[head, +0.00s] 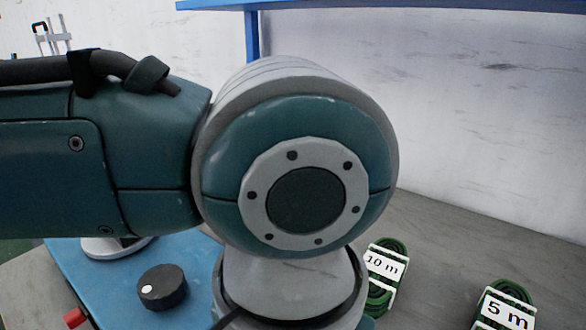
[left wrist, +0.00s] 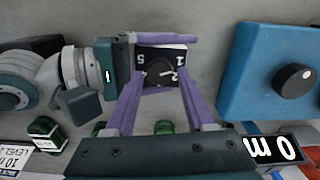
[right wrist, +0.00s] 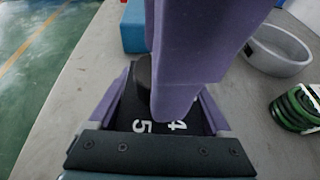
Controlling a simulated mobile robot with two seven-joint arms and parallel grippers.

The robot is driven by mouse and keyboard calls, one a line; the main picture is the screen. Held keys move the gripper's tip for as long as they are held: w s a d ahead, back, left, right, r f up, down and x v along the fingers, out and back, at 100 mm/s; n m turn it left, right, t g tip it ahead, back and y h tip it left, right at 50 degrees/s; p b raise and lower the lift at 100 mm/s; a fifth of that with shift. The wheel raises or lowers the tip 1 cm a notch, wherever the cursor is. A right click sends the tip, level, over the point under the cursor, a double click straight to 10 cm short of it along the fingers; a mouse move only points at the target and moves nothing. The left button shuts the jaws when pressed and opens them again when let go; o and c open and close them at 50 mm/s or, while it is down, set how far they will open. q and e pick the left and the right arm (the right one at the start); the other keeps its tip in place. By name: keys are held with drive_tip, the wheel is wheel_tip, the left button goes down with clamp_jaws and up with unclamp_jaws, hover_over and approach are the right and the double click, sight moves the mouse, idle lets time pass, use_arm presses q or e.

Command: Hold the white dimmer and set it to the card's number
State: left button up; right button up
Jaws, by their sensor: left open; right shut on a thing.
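The dimmer's dark face (left wrist: 174,55) carries white numbers, with 1, 2 and 5 legible in the left wrist view; a pale edge shows along its rim. Its dark round knob (left wrist: 160,73) sits in the middle; I cannot tell its exact setting. My right gripper (left wrist: 184,64) is shut on the dimmer across its sides. My left gripper (left wrist: 162,80) is open, its purple fingers on either side of the knob; contact is unclear. In the right wrist view the left fingers cover much of the dimmer (right wrist: 150,124), leaving 4 and 5 visible. The head view hides both grippers behind my arm.
A white card (left wrist: 15,160) with "LEVEL" lettering is cut off at the left wrist view's edge. A blue panel (head: 95,275) bears a black knob (head: 163,288). Green coils labelled 10 m (head: 382,270) and 5 m (head: 505,305) lie on the grey table. A grey ring-shaped bowl (right wrist: 278,50) stands nearby.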

use_arm(q)
drive_tip(key=shift+f, duration=0.45)
drive_tip(key=shift+c, duration=0.3)
clamp_jaws()
